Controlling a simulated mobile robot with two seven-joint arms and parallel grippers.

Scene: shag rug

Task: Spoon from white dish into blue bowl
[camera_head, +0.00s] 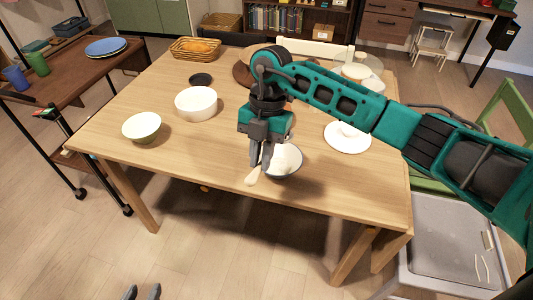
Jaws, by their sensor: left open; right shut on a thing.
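My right gripper (261,165) hangs over the table's front part, fingers pointing down, shut on a pale spoon (252,178). The spoon's light end shows below the fingertips, at the left of the blue bowl; whether they touch cannot be told. The blue bowl (291,172) has a white inside and a bluish outer wall, and the gripper partly covers its left side. A deep white dish (196,112) stands left of the gripper on the table.
A green-white bowl (142,127) stands at the table's left edge. A white plate (347,138) lies at right, under my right arm. A small black dish (201,79) and a wicker basket (194,49) are farther back. The front left tabletop is clear.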

